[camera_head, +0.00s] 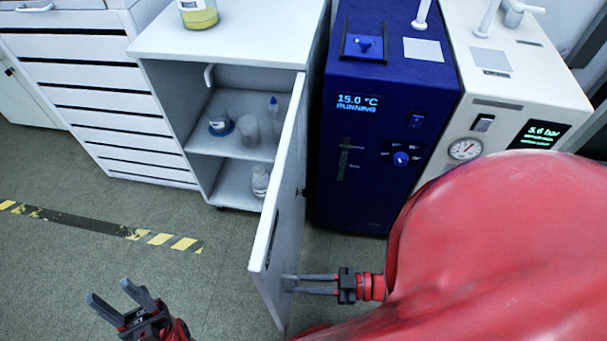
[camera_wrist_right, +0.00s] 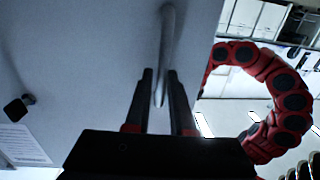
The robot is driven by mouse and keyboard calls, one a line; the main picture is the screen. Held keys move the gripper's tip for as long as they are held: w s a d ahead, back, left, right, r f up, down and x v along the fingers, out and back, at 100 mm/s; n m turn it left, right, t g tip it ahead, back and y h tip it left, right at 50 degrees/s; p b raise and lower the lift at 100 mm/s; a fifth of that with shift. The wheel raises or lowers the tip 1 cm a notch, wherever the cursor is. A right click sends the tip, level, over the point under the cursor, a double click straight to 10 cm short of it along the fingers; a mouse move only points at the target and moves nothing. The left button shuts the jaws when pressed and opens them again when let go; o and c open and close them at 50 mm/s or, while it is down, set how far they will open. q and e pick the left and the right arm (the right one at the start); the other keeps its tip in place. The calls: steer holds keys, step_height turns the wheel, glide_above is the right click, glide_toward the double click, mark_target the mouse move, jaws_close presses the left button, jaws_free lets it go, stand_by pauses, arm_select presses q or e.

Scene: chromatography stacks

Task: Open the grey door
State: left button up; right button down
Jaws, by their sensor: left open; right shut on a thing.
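The grey door (camera_head: 283,205) stands swung open from the cabinet (camera_head: 230,42) in the head view, and the shelves inside show. My right gripper (camera_head: 290,284) is at the outer face of the door near its free edge. In the right wrist view its two fingers (camera_wrist_right: 160,88) are shut on the door's bar handle (camera_wrist_right: 168,45). The door face (camera_wrist_right: 80,70) fills much of that view. My left gripper (camera_head: 108,298) is open and empty, low at the left, apart from the door.
Bottles and beakers (camera_head: 249,129) stand on the cabinet shelves. A yellow-filled container (camera_head: 199,13) is on top. A blue chiller (camera_head: 365,110) and a white unit with a gauge (camera_head: 465,149) stand to the right. Floor (camera_head: 90,260) is clear at left.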

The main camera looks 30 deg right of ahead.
steer(key=shift+w+d+f, duration=0.1)
steer(key=shift+w+d, duration=0.2)
steer(key=shift+w, duration=0.05)
steer(key=c, duration=1)
jaws_free()
steer(key=shift+o, duration=0.7)
steer(key=v, duration=1.7)
steer(key=shift+s, duration=0.3)
steer(key=shift+d, duration=0.15)
